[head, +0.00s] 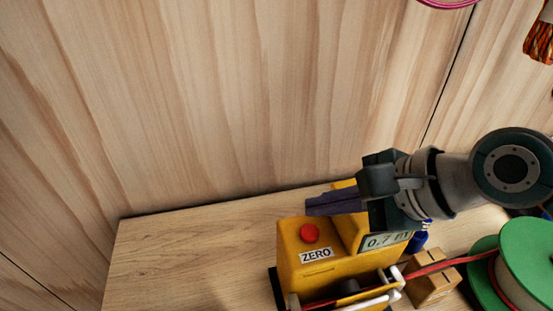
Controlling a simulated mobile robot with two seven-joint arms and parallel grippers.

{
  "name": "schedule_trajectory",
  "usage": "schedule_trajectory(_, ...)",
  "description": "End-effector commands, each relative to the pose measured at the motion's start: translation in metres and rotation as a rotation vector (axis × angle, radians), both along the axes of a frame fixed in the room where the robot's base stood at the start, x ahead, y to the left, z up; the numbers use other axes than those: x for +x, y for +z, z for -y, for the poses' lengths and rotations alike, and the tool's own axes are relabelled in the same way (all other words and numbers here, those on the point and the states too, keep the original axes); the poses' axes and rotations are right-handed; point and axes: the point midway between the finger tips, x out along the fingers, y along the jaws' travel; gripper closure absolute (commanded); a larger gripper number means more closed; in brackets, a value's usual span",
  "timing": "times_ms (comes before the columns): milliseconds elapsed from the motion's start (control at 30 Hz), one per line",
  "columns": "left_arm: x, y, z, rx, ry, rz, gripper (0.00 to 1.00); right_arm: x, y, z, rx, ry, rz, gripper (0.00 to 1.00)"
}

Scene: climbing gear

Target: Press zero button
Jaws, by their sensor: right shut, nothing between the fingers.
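The zero button (310,233) is a red round knob on top of a yellow device (290,262), above a label reading ZERO. The device has a raised part with a display (386,241) that reads about 0.7, partly covered. My right gripper (310,206) comes in from the right, shut and empty. In the picture its dark fingertips lie just above and behind the button, apart from it. My left gripper is out of view.
A wooden shelf (180,255) holds the device, and its left part is bare. A wooden panel stands behind. An orange rope (540,42) hangs upper right.

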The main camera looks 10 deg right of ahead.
Motion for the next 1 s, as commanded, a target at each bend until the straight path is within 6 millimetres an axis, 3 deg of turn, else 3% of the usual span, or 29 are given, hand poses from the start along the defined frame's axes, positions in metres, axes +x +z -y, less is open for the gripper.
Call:
schedule_trajectory(33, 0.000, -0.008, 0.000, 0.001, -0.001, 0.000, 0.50, 0.000, -0.011, 0.000, 0.001, -0.001, -0.002, 1.00)
schedule_trajectory(200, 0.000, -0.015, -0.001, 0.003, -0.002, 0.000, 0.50, 0.000, -0.022, 0.000, 0.000, -0.001, -0.003, 1.00)
schedule_trajectory(1000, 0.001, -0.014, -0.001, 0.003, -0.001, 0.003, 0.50, 0.000, -0.022, 0.000, 0.000, 0.000, -0.002, 1.00)
